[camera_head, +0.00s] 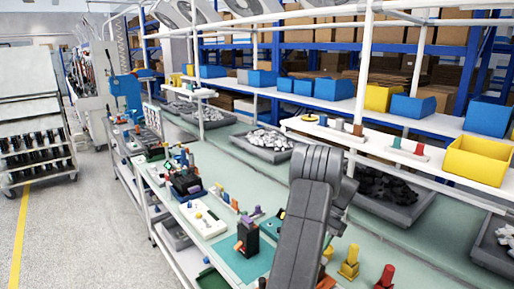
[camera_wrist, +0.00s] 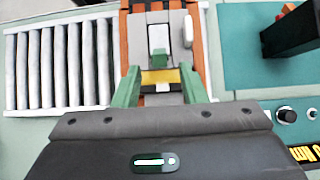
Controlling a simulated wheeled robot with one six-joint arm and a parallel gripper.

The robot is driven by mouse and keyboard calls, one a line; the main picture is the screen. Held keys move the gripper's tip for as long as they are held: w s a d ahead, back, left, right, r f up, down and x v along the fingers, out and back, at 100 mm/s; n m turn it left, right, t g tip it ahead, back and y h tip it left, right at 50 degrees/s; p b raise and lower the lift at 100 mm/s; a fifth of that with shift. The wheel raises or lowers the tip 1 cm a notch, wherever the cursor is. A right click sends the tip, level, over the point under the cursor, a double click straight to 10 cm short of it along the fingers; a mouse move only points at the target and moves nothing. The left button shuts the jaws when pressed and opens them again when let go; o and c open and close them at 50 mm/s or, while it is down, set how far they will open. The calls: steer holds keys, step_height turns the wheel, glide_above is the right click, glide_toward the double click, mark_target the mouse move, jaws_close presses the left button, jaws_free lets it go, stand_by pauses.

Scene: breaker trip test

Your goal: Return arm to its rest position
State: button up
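My gripper (camera_wrist: 160,75) shows in the wrist view as two green fingers reaching up from a dark grey body. The fingers are spread apart, with nothing held between them. Beyond and between them is a device with orange-brown sides (camera_wrist: 125,45), a grey-white block (camera_wrist: 158,40) and a yellow and black strip (camera_wrist: 160,77). I cannot tell whether the fingers touch it. In the head view my dark grey arm (camera_head: 308,215) stands over the bench, folded at the top. My gripper is hidden there.
A black upright fixture (camera_head: 247,236) stands on a teal mat; it also shows in the wrist view (camera_wrist: 300,28). Grey rollers (camera_wrist: 60,65) lie left of the device. A black knob (camera_wrist: 287,115) is at right. Coloured pieces (camera_head: 349,262) stand on the bench (camera_head: 400,262).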

steer(key=shift+s+a+f, duration=0.35)
steer(key=shift+a+f, duration=0.1)
steer(key=shift+f, duration=0.05)
steer(key=shift+s+a+h, duration=0.15)
steer(key=shift+h, duration=0.15)
